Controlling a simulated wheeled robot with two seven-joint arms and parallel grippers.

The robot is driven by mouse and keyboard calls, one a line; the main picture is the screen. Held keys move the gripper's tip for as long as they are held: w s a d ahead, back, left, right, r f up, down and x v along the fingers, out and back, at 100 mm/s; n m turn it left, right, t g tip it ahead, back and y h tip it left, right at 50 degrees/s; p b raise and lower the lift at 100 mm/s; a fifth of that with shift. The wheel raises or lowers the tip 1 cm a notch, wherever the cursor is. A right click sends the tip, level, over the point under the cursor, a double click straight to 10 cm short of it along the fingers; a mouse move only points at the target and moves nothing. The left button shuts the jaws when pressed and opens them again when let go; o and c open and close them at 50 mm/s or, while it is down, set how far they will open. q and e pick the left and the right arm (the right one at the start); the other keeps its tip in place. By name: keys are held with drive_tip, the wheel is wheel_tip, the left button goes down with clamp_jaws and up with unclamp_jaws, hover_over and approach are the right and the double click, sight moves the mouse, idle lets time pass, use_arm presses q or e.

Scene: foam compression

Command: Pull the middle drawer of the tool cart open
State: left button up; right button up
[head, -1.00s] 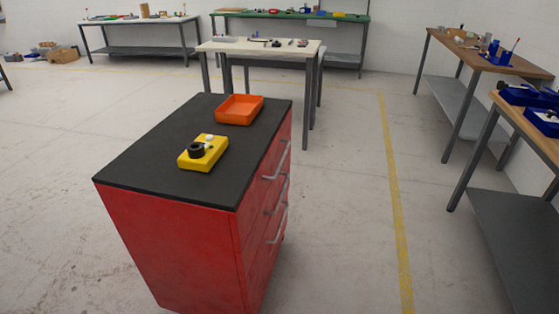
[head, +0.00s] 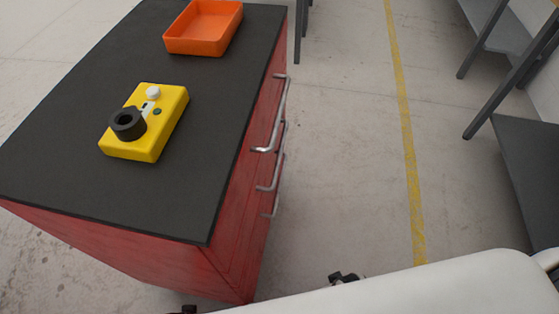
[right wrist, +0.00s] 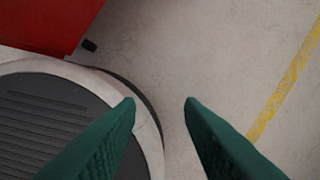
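The red tool cart (head: 225,265) stands at the left of the head view, its drawer front facing right. Three silver bar handles run down that front: the top handle (head: 282,100), the middle handle (head: 272,186) and the bottom handle (head: 275,205). The drawers look shut, though the front is seen steeply. My right gripper (right wrist: 160,103) is open and empty in the right wrist view, its two green fingers apart above the floor. A corner of the red cart (right wrist: 45,22) shows there, apart from the fingers. My left gripper is not identifiable in these frames.
An orange tray (head: 205,47) and a yellow device (head: 165,105) with a black knob sit on the cart's dark top. Bare floor (head: 340,150) with a yellow line (head: 405,130) lies right of the cart. A bench with a grey shelf (head: 525,165) stands at the far right.

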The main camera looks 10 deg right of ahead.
sight(280, 149)
drive_tip(key=w+r+n+t+b, duration=0.1)
drive_tip(key=w+r+t+b, duration=0.1)
drive_tip(key=w+r+b, duration=0.4)
drive_tip(key=w+r+t+b, duration=0.15)
drive_tip(key=r+b, duration=0.25)
drive_tip(key=r, duration=0.4)
drive_tip(key=w+r+n+t+y, duration=0.4)
drive_tip(key=w+r+n+y, duration=0.25)
drive_tip(key=w+n, duration=0.35)
drive_tip(key=w+r+n+t+y, duration=0.5)
drive_tip(key=w+n+y, duration=0.3)
drive_tip(key=n, duration=0.5)
use_arm(q)
wheel_tip(280, 149, up, 17)
drive_tip(key=w+t+b, duration=0.1)
drive_tip(key=w, duration=0.2)
drive_tip(key=shift+f+t, duration=0.15)
drive_tip(key=shift+t, duration=0.15)
use_arm(e)
drive_tip(key=shift+h, duration=0.45)
drive_tip(key=shift+f+x, duration=0.15)
drive_tip(key=shift+x, duration=3)
drive_tip(key=shift+f+x, duration=0.1)
drive_tip(key=shift+x, duration=3.1)
use_arm(q)
drive_tip(key=shift+d, duration=0.1)
use_arm(e)
drive_tip(key=shift+s+a, duration=0.15)
drive_tip(key=shift+a, duration=0.05)
drive_tip(key=shift+c, duration=0.5)
